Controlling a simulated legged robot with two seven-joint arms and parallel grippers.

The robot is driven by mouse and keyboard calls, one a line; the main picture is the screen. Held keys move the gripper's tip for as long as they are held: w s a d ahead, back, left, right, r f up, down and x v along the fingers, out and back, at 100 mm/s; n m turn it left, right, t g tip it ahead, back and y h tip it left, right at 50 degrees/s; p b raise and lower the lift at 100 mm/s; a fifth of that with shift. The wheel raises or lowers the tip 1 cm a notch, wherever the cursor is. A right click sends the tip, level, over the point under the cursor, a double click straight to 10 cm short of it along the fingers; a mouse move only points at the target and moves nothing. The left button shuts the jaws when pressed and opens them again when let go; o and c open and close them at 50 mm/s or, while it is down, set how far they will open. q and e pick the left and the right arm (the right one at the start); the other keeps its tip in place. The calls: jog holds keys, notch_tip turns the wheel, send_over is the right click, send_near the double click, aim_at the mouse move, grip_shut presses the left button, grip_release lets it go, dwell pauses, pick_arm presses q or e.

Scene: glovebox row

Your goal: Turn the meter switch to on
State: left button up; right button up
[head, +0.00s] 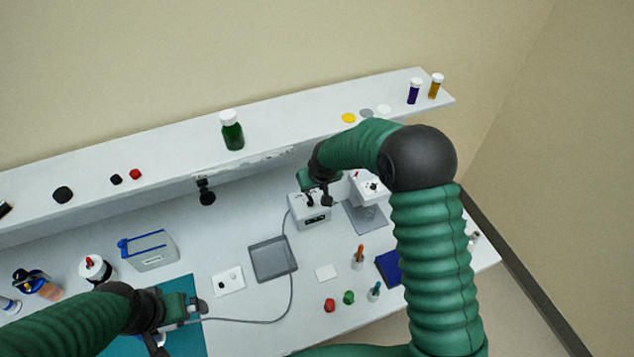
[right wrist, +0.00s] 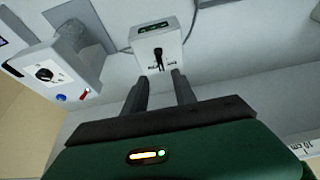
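The meter (head: 309,219) is a small white box with a dark display strip, standing on the bench below the shelf. In the right wrist view, the meter (right wrist: 147,43) shows a black switch knob (right wrist: 158,56) on its panel; the small lettering beside it is unreadable. My right gripper (right wrist: 160,88) is open, its two fingers apart and nothing between them, pointing at the knob from a short distance. In the head view my right gripper (head: 320,198) is over the meter and partly hides its top. My left gripper (head: 178,318) is low at the left; its finger gap is unclear.
A second white device (head: 371,188) with a knob and coloured buttons stands close right of the meter. A grey cable (head: 290,290) curves from the meter towards my left gripper. The shelf (head: 290,120) runs behind, carrying bottles.

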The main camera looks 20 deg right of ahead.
jog(key=b+v, duration=0.1)
jog(key=v, duration=0.7)
